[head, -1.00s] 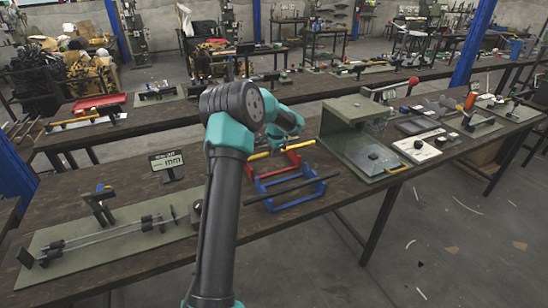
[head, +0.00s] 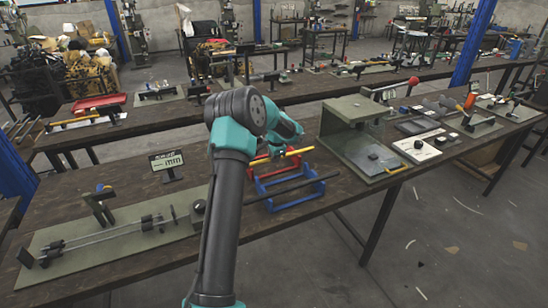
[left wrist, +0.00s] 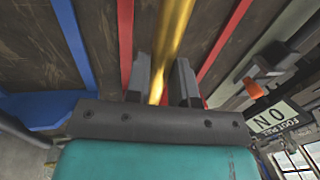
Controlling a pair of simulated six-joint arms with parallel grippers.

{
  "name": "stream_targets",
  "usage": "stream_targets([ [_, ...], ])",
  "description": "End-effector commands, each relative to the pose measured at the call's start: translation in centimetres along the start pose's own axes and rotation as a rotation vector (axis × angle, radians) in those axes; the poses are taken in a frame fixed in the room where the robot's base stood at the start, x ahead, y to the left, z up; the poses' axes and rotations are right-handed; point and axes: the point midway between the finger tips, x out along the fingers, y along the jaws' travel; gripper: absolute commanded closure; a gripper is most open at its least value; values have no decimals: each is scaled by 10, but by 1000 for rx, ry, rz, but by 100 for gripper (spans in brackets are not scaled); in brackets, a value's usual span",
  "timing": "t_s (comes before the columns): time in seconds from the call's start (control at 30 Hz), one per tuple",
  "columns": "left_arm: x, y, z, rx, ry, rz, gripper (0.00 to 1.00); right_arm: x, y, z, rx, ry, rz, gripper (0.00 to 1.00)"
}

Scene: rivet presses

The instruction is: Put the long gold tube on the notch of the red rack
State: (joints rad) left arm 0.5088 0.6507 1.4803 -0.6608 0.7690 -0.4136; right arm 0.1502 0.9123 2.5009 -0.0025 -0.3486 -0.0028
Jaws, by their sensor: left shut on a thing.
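In the left wrist view, the gold tube (left wrist: 174,30) runs between the two grey fingers (left wrist: 163,82). There it lies between the two red rails of the rack (left wrist: 223,42). I cannot tell whether the tube touches the rack or its notch. My right gripper is not in view.
A blue rack (head: 262,186) with a black tube (head: 298,194) stands just in front of the red rack. A green press housing (head: 352,112) stands close on the right. A small "mm" display (head: 167,162) and a green fixture plate (head: 110,243) are on the left.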

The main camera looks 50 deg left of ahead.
Motion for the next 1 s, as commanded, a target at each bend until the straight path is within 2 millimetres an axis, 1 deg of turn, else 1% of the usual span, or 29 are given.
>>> stream_targets([
  [0.07,2,0,0,0,0,0,100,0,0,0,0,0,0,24],
  [0.1,2,1,0,0,0,1,75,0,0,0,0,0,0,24],
  [0.33,2,1,0,0,0,0,53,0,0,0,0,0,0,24],
  [0.57,2,1,0,0,0,0,52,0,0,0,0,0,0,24],
  [0.73,-5,0,0,0,1,-1,52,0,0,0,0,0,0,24],
  [0.87,-19,0,-1,0,2,-1,52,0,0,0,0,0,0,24],
  [1.0,-42,0,-1,-1,2,-2,52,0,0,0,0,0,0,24],
])
